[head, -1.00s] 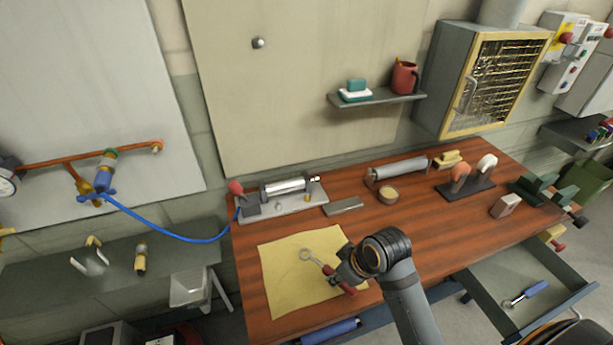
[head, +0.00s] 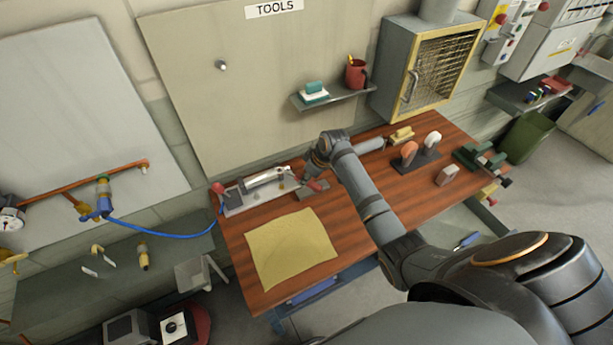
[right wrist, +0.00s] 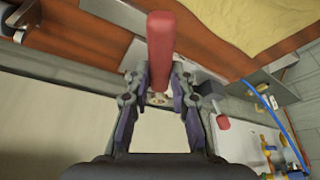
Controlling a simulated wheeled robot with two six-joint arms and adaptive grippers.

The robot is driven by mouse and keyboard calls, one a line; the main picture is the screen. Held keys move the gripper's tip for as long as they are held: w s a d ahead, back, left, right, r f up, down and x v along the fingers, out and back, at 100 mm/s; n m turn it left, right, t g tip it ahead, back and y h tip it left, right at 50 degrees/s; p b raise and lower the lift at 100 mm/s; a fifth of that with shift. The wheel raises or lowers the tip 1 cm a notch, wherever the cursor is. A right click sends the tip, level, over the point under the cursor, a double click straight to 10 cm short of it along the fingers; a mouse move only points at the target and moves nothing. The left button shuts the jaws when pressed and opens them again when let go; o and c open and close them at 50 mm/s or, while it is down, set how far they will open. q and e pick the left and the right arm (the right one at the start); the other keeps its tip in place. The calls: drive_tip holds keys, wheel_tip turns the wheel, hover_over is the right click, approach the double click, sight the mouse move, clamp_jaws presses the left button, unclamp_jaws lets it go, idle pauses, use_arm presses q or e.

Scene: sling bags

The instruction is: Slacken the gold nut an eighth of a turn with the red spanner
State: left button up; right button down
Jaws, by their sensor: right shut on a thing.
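My right gripper (head: 309,178) is shut on the red spanner (head: 319,186), by the right end of the grey fixture (head: 236,206) at the back of the bench. In the right wrist view the spanner's red handle (right wrist: 160,42) stands between the fingertips of the right gripper (right wrist: 160,80). The spanner's steel end is mostly hidden. A small gold-coloured ring (right wrist: 158,98) shows between the fingers; I cannot tell whether it is the gold nut or whether the spanner touches it. My left gripper is out of view.
A yellow cloth (head: 290,250) lies flat and empty on the wooden bench (head: 345,240). A dark stand (head: 418,163) with two rounded pieces is farther right. A shelf (head: 335,98) with a red mug (head: 356,73) hangs above. A blue hose (head: 160,233) runs to the fixture's left.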

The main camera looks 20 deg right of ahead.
drive_tip(key=shift+f+b, duration=1.65)
drive_tip(key=shift+f, duration=1.1)
drive_tip(key=shift+p, duration=0.45)
drive_tip(key=shift+p, duration=0.45)
drive_tip(key=shift+f+b, duration=1.05)
drive_tip(key=shift+f, duration=0.65)
